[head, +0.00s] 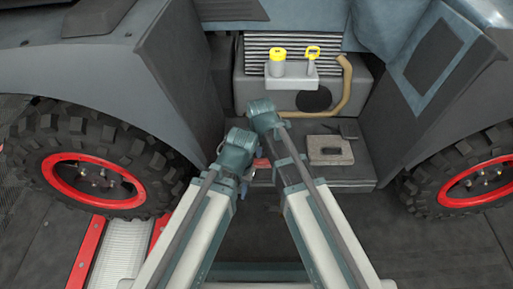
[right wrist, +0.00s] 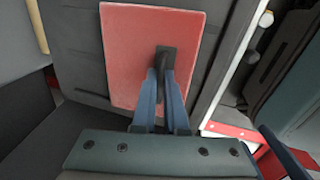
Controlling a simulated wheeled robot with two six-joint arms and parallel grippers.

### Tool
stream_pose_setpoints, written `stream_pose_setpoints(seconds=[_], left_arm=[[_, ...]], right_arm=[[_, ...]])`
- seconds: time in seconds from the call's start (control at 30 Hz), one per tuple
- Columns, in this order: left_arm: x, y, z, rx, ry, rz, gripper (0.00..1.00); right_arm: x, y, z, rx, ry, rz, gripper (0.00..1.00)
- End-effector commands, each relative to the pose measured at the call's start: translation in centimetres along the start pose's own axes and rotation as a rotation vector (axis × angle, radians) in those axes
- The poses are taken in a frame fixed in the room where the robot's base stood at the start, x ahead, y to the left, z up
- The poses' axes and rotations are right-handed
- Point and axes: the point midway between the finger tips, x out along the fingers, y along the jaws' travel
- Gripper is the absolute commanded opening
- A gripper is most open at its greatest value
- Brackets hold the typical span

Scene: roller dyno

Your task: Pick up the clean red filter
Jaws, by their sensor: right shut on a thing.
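The red filter is a flat, square red pad (right wrist: 140,60) with a dark grip tab (right wrist: 166,56), large in the right wrist view. My right gripper (right wrist: 166,88) has its two blue fingers shut on that tab. The pad lies beyond the fingertips and its face looks clean. In the head view only a small red patch (head: 261,163) shows between my arms; the arms hide the rest. My left gripper (head: 244,187) is partly visible low at the end of the left arm, and its jaws are too small and covered to judge.
A beige-grey square pad (head: 329,150) lies on the dark step (head: 340,180). Above it, a white shelf (head: 292,80) holds a yellow-topped cup and a yellow tool by a grille. Large red-rimmed tyres (head: 95,180) flank both sides, the left beside a red-edged roller (head: 117,255).

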Motion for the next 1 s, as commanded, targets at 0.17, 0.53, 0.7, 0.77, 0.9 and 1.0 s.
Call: stream_pose_setpoints(seconds=[0.17, 0.53, 0.7, 0.77, 0.9, 1.0], left_arm=[[0.0, 0.0, 0.0, 0.000, 0.000, 0.000, 0.40], [-1.4, -0.1, 0.1, 0.003, 0.000, 0.000, 0.40], [-3.5, -0.3, 0.2, 0.007, 0.000, 0.000, 0.40], [-4.4, -0.4, 0.2, 0.009, 0.000, 0.000, 0.40], [-6.7, -0.7, 0.4, 0.012, 0.000, 0.000, 0.40], [-8.2, -0.9, 0.5, 0.012, -0.001, -0.002, 0.40]], right_arm=[[0.0, 0.0, 0.0, 0.000, 0.000, 0.000, 0.00], [-1.4, 0.3, 0.0, 0.000, 0.000, 0.000, 0.00], [-3.5, 0.7, 0.0, 0.000, 0.000, 0.000, 0.00], [-4.4, 0.9, 0.0, 0.000, 0.000, 0.000, 0.00], [-6.6, 1.3, 0.0, 0.000, 0.000, 0.000, 0.00], [-8.1, 1.6, 0.0, 0.000, 0.000, 0.000, 0.00]])
